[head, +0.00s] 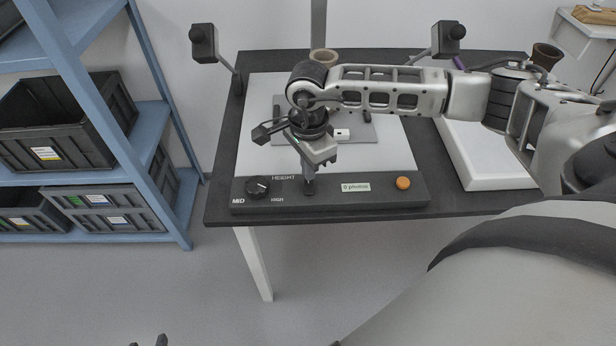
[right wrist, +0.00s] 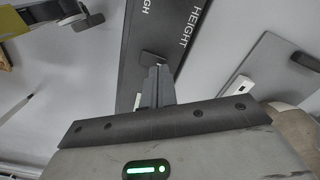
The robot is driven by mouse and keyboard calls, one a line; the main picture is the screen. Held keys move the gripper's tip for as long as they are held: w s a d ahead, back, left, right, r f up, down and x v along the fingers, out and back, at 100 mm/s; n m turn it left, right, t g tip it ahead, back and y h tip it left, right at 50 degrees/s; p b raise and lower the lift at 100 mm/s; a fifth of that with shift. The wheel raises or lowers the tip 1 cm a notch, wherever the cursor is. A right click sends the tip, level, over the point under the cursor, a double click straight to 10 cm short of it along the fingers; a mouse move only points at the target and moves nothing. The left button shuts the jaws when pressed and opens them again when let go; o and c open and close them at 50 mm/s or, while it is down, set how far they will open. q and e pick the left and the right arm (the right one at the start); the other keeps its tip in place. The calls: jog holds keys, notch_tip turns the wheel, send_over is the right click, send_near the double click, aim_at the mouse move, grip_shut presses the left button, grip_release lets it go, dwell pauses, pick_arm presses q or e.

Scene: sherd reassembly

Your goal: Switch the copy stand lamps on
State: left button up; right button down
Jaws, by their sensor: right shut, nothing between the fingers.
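The copy stand has a white baseboard (head: 260,130) and a dark front control panel (head: 380,200). Two black lamp heads (head: 203,42) and (head: 447,38) stand on arms at its left and right; no glow shows on them. The panel carries a black knob (head: 257,188) at the left and an orange round button (head: 403,183) at the right. My right gripper (head: 309,180) is shut and empty, pointing down at the panel by a small dark control (right wrist: 152,58) near the HEIGHT lettering. Whether it touches is unclear. Dark tips of my left gripper (head: 150,341) show at the bottom edge.
The dark table (head: 220,200) holds the stand, with a white tray (head: 497,180) at the right. A brown cup (head: 545,55) stands at the back right. A blue shelf (head: 180,205) with black crates (head: 60,120) stands at the left. My right arm crosses above the baseboard.

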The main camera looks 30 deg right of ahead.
jog(key=shift+f+b, duration=1.05)
jog(key=shift+f, duration=0.1)
jog(key=shift+r, duration=0.2)
jog(key=shift+r+p, duration=2.3)
jog(key=shift+r, duration=1.15)
